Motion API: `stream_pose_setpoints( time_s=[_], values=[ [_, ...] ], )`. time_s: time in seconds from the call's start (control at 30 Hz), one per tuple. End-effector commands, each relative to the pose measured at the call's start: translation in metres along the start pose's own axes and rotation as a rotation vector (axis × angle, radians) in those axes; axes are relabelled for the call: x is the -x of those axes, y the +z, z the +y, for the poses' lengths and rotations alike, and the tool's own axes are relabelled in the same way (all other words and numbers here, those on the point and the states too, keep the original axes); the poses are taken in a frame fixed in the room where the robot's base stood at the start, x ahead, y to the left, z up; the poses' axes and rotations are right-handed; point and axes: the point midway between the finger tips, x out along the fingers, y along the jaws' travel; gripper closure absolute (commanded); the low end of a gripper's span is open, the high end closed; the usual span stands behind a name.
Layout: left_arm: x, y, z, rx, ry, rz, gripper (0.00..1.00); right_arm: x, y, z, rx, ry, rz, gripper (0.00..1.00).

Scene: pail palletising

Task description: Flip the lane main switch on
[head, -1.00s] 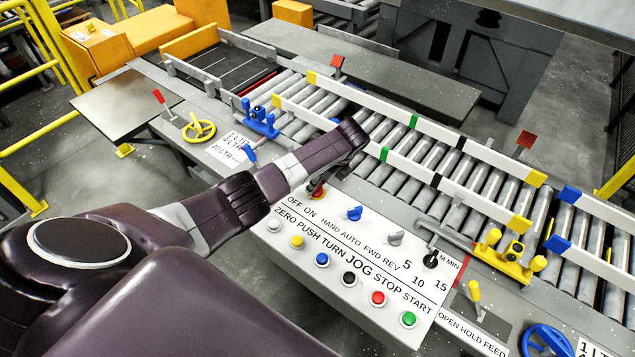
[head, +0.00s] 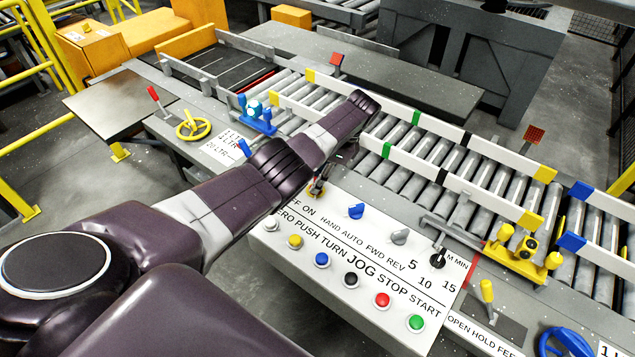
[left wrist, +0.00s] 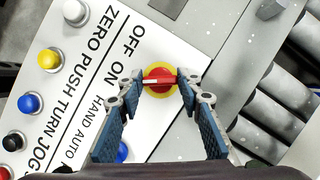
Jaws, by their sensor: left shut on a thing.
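The lane main switch is a red rotary knob (left wrist: 158,81) with a pale line, on a round yellow plate, beside the OFF ON lettering on the white panel (left wrist: 70,95). In the left wrist view its handle lies roughly across the picture, between the fingertips. My left gripper (left wrist: 160,80) is shut on the knob, one finger at each end of it. In the head view the left gripper (head: 317,187) is small at the panel's upper left, and my forearm and the fingers largely hide the knob. My right gripper is not in view.
Nearby on the panel are a blue selector (head: 356,211), a grey selector (head: 400,237), a black dial (head: 437,258) and a row of coloured push buttons, including red (head: 382,300) and green (head: 416,323). The roller conveyor (head: 405,155) with white guide rails runs just behind.

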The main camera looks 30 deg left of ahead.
Motion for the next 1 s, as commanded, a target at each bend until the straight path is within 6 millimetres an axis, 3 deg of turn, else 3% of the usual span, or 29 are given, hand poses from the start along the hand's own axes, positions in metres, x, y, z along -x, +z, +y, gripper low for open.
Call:
stream_pose_setpoints(
  time_s=[0.5,0.53,0.67,1.0],
  values=[
    [0.0006,0.0002,-0.0005,0.021,0.007,0.001,0.91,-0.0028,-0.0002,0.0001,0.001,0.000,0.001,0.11],
    [0.0006,0.0001,-0.0005,0.021,0.007,0.001,0.66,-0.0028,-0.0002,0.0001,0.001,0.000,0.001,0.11],
    [0.0005,0.0001,-0.0005,0.020,0.007,0.001,0.52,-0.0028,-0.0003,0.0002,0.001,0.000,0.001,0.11],
    [0.0027,0.0000,-0.0006,0.018,0.006,0.001,0.49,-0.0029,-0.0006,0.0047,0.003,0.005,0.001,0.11]
  ],
)
